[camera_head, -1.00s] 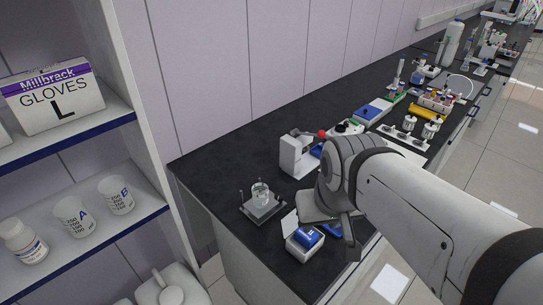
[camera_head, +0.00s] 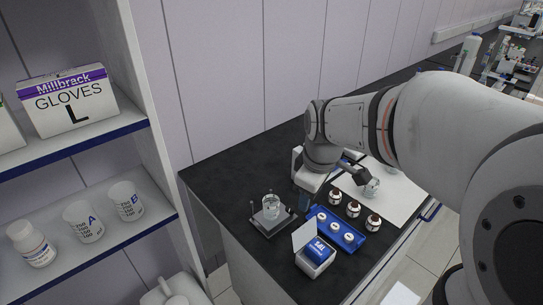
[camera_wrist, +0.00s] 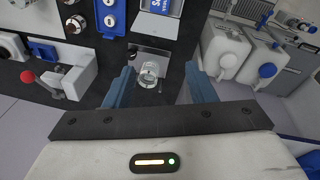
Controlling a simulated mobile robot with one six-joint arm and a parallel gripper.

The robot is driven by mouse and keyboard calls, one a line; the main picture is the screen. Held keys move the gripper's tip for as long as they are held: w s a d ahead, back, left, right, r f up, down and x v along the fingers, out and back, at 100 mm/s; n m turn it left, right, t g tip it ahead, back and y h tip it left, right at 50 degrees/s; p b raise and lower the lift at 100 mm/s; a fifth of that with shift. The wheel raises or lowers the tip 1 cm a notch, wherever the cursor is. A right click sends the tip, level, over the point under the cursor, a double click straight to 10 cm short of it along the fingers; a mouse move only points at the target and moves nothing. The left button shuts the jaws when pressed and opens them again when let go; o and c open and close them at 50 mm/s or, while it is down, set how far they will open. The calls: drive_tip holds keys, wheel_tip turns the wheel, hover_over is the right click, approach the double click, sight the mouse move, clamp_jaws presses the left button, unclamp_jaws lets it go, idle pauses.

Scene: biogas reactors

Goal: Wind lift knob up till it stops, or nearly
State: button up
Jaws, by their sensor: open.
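A small metal platform (camera_head: 272,221) with corner posts stands on the black bench, carrying a clear glass beaker (camera_head: 270,205). In the wrist view the platform (camera_wrist: 152,56) and beaker (camera_wrist: 149,74) show between the fingers. I cannot make out a lift knob in either view. My gripper (camera_wrist: 161,88) is open, with its two blue fingers well apart and nothing held between them.
A blue tray (camera_head: 322,232) with white-capped pieces and an open white box (camera_head: 315,262) stand near the front edge. Several brown jars (camera_head: 353,209) stand to the right. A white device with a red ball (camera_wrist: 28,77) is at left in the wrist view. Shelving (camera_head: 100,148) borders the bench at left.

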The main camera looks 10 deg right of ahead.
drive_tip(key=w+f+n+g, duration=0.1)
drive_tip(key=w+f+n, duration=0.65)
drive_tip(key=w, duration=0.25)
drive_tip(key=n+g+b, duration=0.1)
drive_tip(key=n, duration=0.7)
approach(290, 209)
drive_tip(key=shift+d, duration=0.1)
drive_tip(key=shift+w+f+n, duration=0.1)
drive_tip(key=shift+f+n, duration=0.15)
drive_tip(key=shift+f, duration=0.4)
wheel_tip(290, 209, down, 7)
drive_tip(key=shift+f+p, duration=0.1)
drive_tip(key=shift+p, duration=0.45)
